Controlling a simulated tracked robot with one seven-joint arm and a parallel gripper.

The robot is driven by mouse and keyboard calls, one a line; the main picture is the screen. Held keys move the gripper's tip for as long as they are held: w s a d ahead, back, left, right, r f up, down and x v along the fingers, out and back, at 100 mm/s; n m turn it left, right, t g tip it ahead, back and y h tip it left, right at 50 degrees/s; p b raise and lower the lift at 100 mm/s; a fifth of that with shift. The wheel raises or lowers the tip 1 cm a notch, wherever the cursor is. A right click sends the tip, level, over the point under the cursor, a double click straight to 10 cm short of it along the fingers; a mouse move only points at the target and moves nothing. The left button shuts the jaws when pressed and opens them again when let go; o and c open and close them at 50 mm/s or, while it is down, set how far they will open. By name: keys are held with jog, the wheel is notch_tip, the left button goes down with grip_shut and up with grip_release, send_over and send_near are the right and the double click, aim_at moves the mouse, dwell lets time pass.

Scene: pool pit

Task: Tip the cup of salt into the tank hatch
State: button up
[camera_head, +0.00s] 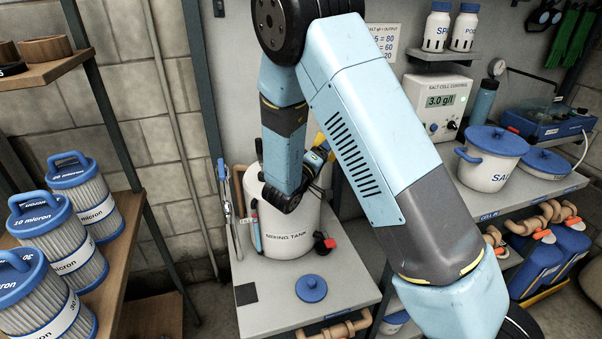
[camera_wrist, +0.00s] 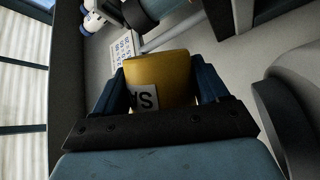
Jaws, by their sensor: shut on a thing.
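The yellow cup (camera_wrist: 158,72), with a partly visible dark-lettered label, sits between the blue fingers of my gripper (camera_wrist: 162,84) in the wrist view. My gripper is shut on it. The cup's contents cannot be seen. In the head view a bit of yellow (camera_head: 320,140) shows beside my wrist, above the tank; my arm covers most of it. The white mixing tank (camera_head: 290,243) stands on a grey bench. Its hatch is hidden behind my arm. A round blue lid (camera_head: 311,288) lies on the bench in front of the tank.
A white pot with a blue lid (camera_head: 493,160) and a meter reading 3.0 g/l (camera_head: 438,104) are at the right. Filter cartridges (camera_head: 80,195) fill the left shelf. Tools (camera_head: 232,205) hang at the tank's left side. Pipes (camera_head: 335,331) run below the bench's front edge.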

aim_at(317, 143)
jog(key=shift+a+f+n, duration=0.1)
jog(key=shift+a+n, duration=0.1)
jog(key=shift+n, duration=0.1)
jog(key=shift+w+a+f+n+t, duration=0.25)
jog(key=shift+a+n+t, duration=0.25)
jog(key=shift+n, duration=0.2)
dwell(0.4)
jog(key=shift+w+a+r+n+t+y+p, duration=0.1)
jog(key=shift+a+r+n+t+y, duration=0.35)
jog(key=shift+n, duration=0.7)
jog(key=shift+s+a+r+n+t+y+p, duration=0.15)
jog(key=shift+r+n+t, duration=0.1)
jog(key=shift+n+t, duration=0.65)
jog(key=shift+w+a+r+n+t+y+p, duration=0.1)
jog(key=shift+w+a+r+n+t+y, duration=0.2)
jog(key=shift+n, duration=1.05)
dwell(2.6)
jog(key=shift+s+r+n, duration=0.1)
jog(key=shift+r+n, duration=0.15)
jog(key=shift+n, duration=0.05)
